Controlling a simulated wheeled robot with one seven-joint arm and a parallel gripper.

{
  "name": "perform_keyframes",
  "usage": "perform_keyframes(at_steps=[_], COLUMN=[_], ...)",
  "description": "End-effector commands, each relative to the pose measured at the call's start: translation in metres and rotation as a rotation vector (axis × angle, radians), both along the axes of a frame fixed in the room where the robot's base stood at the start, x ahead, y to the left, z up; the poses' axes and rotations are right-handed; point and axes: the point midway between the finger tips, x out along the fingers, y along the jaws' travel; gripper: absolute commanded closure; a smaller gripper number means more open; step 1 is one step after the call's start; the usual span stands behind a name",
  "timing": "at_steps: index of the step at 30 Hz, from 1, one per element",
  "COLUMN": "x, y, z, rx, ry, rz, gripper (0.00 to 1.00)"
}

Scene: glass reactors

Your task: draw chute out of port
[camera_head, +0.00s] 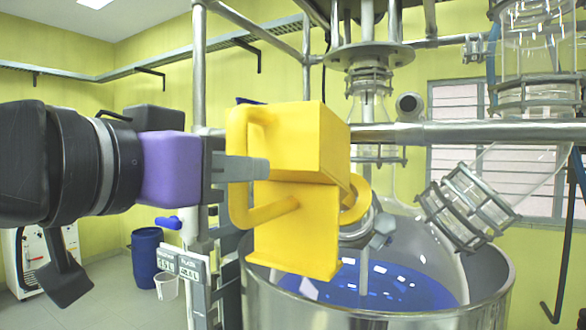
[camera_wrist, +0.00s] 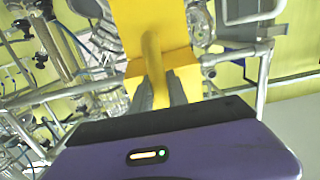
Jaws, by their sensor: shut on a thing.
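The yellow chute (camera_head: 300,230) is a boxy piece with looped handles, in the middle of the head view. My gripper (camera_head: 262,170) comes in from the left and is shut on the chute's left handle. In the wrist view the chute (camera_wrist: 188,70) fills the upper middle, and my gripper (camera_wrist: 158,90) has its fingers on either side of the yellow handle bar. The chute appears in front of the steel vessel's rim (camera_head: 370,318). The port is not clearly visible, and I cannot tell whether the chute's lower end is in it.
The open steel vessel holds blue liquid (camera_head: 375,285) and a vertical stirrer shaft. A horizontal steel pipe (camera_head: 460,132) runs behind the chute, and a vertical post (camera_head: 199,70) stands behind my wrist. A clamped glass fitting (camera_head: 468,207) is to the right. A blue drum (camera_head: 146,256) stands at the back left.

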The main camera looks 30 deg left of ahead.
Motion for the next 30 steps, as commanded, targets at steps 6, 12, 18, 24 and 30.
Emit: perform_keyframes(at_steps=[6,12,18,24,30], x=[-0.003,-0.003,-0.005,-0.017,-0.032], y=[0.000,0.000,0.000,0.000,0.000], z=[0.004,0.004,0.004,0.006,0.009], rx=[0.001,0.002,0.002,0.002,0.002], ry=[-0.004,-0.004,-0.004,-0.003,-0.004], rz=[0.001,0.000,0.001,0.002,0.001], gripper=[1.00,1.00,1.00,1.00,1.00])
